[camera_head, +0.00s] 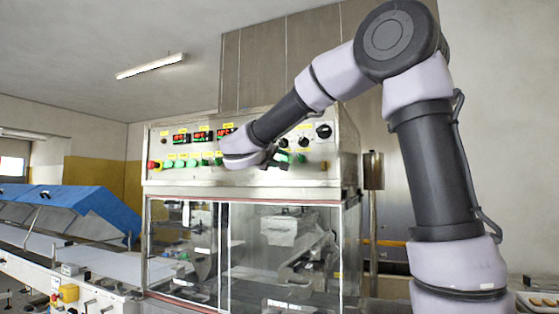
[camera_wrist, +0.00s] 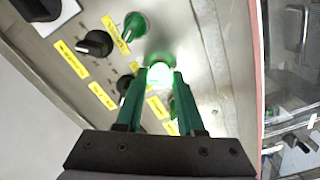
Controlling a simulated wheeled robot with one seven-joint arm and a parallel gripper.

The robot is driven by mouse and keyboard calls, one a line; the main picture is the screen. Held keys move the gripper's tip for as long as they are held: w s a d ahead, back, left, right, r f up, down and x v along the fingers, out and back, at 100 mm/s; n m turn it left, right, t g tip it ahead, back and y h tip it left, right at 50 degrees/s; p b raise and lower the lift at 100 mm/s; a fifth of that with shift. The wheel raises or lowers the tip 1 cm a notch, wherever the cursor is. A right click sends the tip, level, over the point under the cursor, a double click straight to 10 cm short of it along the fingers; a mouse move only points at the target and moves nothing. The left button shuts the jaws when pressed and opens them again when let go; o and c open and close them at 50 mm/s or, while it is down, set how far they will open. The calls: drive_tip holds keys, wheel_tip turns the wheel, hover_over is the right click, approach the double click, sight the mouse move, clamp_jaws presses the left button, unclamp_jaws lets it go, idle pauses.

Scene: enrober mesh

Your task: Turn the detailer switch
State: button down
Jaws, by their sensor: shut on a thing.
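The control panel (camera_head: 310,170) is on the upper front of the enrober machine. It carries knobs and switches with yellow labels too small to read, so I cannot tell by label which is the detailer switch. My gripper (camera_head: 273,157) is at the panel's face, right of the middle. In the wrist view my gripper (camera_wrist: 160,76) has its two green fingers closed around a lit green switch (camera_wrist: 160,77). The fingers hide the switch's sides and part of a label. In the head view my wrist hides this switch.
A green knob (camera_wrist: 135,26) and a black knob (camera_wrist: 96,43) sit close to the fingers. A red emergency button (camera_head: 153,165) and several green buttons are at the panel's left. Clear guard windows (camera_head: 180,245) lie below. A blue cover (camera_head: 85,205) stands over the conveyor at left.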

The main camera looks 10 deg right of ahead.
drive_tip(key=shift+f, duration=0.1)
drive_tip(key=c, duration=0.5)
unclamp_jaws()
drive_tip(key=v, duration=1.1)
